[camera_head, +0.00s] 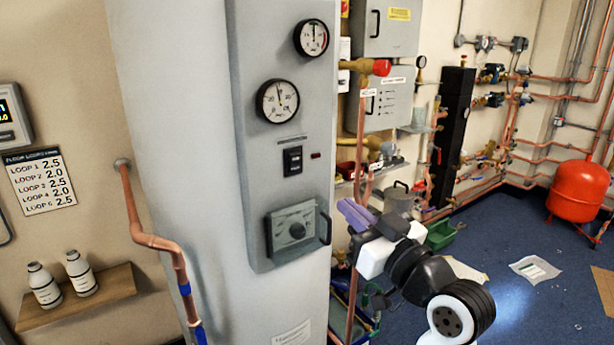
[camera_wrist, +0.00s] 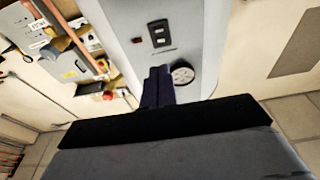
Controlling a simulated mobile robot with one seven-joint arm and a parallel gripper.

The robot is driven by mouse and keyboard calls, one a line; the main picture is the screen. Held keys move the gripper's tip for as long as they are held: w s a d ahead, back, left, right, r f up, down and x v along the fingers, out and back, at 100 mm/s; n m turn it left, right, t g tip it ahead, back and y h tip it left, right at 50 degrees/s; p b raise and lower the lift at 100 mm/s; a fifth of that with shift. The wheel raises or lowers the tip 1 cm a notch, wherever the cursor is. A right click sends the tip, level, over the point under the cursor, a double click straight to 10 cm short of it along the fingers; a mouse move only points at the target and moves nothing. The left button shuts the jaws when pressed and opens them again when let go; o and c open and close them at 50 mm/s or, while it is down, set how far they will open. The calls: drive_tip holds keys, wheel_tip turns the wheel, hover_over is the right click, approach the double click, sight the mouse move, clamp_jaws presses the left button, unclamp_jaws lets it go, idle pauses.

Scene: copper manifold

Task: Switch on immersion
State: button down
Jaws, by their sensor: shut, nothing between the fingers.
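A black rocker switch (camera_head: 292,160) sits on the grey panel (camera_head: 258,190) of the tall white cylinder, under two round gauges. A small dark red lamp (camera_head: 315,155) is to its right. In the wrist view the switch (camera_wrist: 158,33) and lamp (camera_wrist: 137,40) lie beyond the fingertips. I cannot tell the switch's position. My gripper (camera_head: 350,211) has purple fingers, shut and empty, right of the panel and lower than the switch, apart from it. Its fingers (camera_wrist: 158,72) also show in the wrist view, pointing toward the panel.
Copper pipes and valves (camera_head: 372,67) crowd the wall right of the cylinder. A red vessel (camera_head: 578,190) stands far right.

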sight(296, 159)
drive_tip(key=shift+w+r, duration=0.1)
drive_tip(key=p+x, duration=0.4)
drive_tip(key=x, duration=0.8)
drive_tip(key=shift+w+a+r+p, duration=0.15)
drive_tip(key=shift+w+a+p, duration=0.05)
drive_tip(key=shift+a+p, duration=0.15)
drive_tip(key=shift+w+a, duration=0.25)
drive_tip(key=shift+w, duration=0.2)
drive_tip(key=p, duration=0.1)
drive_tip(key=r+p, duration=0.1)
drive_tip(key=shift+w+a+r+g+h+p, duration=0.2)
drive_tip(key=shift+g+h+p, duration=0.1)
drive_tip(key=shift+g, duration=0.1)
drive_tip(key=shift+f+b, duration=0.2)
drive_tip(key=shift+b, duration=0.1)
drive_tip(key=shift+f, duration=0.15)
drive_tip(key=shift+s+d+f+b, duration=0.25)
drive_tip(key=shift+s+d+b, duration=0.05)
drive_tip(key=r+b+v, duration=0.1)
drive_tip(key=b+v, duration=0.2)
drive_tip(key=v, duration=1)
